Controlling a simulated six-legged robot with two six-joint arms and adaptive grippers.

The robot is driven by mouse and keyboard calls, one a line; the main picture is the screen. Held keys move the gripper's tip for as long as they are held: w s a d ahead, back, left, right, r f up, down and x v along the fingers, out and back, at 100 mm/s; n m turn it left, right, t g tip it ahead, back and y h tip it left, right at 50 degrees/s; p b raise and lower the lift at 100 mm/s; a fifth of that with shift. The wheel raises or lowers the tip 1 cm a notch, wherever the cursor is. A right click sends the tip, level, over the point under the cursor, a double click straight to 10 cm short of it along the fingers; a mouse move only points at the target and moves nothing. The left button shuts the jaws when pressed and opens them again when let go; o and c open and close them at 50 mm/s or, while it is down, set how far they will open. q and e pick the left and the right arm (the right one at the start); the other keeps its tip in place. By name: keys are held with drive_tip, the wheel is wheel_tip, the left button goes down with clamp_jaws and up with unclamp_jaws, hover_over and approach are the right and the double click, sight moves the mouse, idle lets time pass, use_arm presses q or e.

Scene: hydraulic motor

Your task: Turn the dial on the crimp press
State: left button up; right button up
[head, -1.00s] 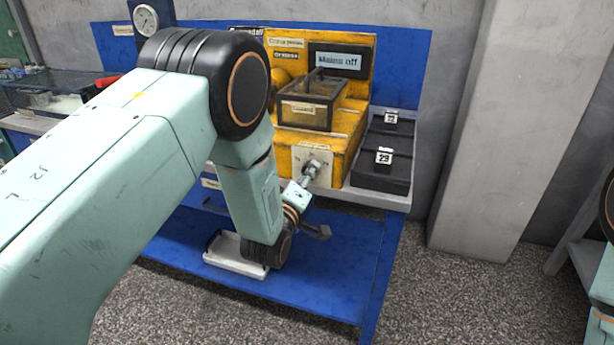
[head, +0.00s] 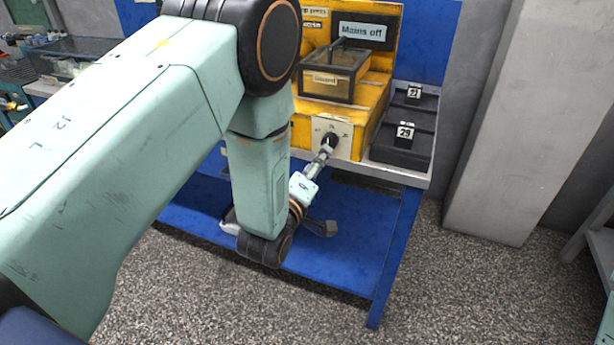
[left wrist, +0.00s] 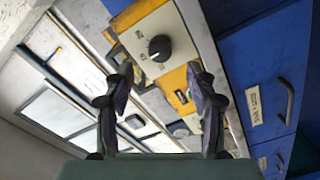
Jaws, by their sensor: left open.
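The crimp press (head: 368,105) is a yellow machine on the bench with a pale dial plate on its front. Its dial (head: 331,141) is a round black knob; in the left wrist view the dial (left wrist: 160,47) shows a white pointer mark and small marks around it on the plate. My left gripper (head: 325,152) is in front of the plate, just below and left of the knob. In the left wrist view my left gripper (left wrist: 158,85) has its two fingers wide apart with nothing between them, and the dial shows beyond the fingertips, apart from them. My right gripper is out of view.
A guard box (head: 330,82) sits on the press, under a "Mains off" sign (head: 362,31). Black bins (head: 402,150) numbered 22 and 29 stand to the right. A blue lower shelf (head: 345,245) is below, and a grey pillar (head: 510,130) stands at the right.

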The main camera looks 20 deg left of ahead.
use_arm(q)
drive_tip(key=s, duration=0.5)
drive_tip(key=shift+s+a, duration=0.1)
idle(0.3)
drive_tip(key=s+a+f+m+g, duration=0.2)
drive_tip(key=s+f+m+g, duration=0.75)
drive_tip(key=s+f, duration=0.55)
drive_tip(key=s+f+m+g, duration=0.1)
drive_tip(key=s+f+g, duration=0.3)
drive_tip(key=s, duration=0.6)
drive_tip(key=s+a+f+g, duration=0.1)
drive_tip(key=s+f+g, duration=0.3)
drive_tip(key=s, duration=0.6)
drive_tip(key=shift+a+f+m+y, duration=0.2)
drive_tip(key=shift+f+m+y, duration=0.1)
drive_tip(key=shift+m, duration=0.05)
